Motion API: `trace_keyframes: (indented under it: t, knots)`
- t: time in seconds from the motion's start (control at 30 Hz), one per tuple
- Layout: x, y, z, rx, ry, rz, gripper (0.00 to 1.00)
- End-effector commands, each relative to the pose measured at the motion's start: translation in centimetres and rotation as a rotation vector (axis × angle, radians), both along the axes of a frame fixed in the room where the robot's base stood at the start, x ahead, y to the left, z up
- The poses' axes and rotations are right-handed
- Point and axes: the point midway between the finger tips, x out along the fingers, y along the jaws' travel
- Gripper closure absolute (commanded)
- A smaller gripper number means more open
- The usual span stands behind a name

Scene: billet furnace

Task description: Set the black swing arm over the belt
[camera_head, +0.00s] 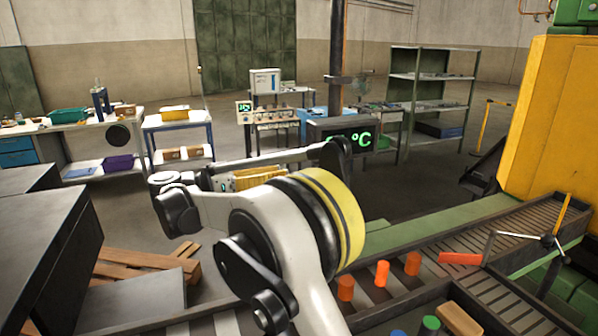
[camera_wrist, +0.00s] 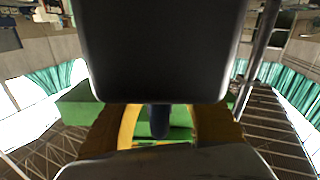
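A slatted belt (camera_head: 497,228) runs at the lower right of the head view, towards the yellow machine. Beside it stands a black hub with spokes (camera_head: 548,242) and a thin pale rod reaching left. A black slanted piece (camera_head: 486,172) stands behind the belt, next to the machine. I cannot tell which of these is the swing arm. An orange-red bar (camera_head: 460,258) lies at the near side of the belt. My arm crosses the middle of the head view, left of the belt; no fingertips can be made out there. A dark block fills the wrist view's upper middle, and finger opening is unclear.
The yellow machine (camera_head: 556,120) blocks the right side. Several orange cylinders (camera_head: 382,273) stand along the near track, with a green cylinder (camera_head: 430,325) and a tan block (camera_head: 459,319) nearer. Dark cabinets (camera_head: 60,250) stand at left. Floor behind is partly clear.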

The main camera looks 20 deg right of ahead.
Motion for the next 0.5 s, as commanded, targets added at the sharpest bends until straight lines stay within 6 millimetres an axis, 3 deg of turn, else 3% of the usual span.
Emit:
trace_keyframes:
  t: [0.3,0.4,0.43,0.5]
  knots:
    - [-0.04,0.17,0.01,0.0,0.0,0.001,0.67]
    - [-0.04,0.16,0.01,0.0,0.0,0.001,0.95]
    - [-0.04,0.16,0.01,0.0,0.0,0.001,1.0]
    - [-0.04,0.16,0.01,0.0,0.0,0.001,1.0]
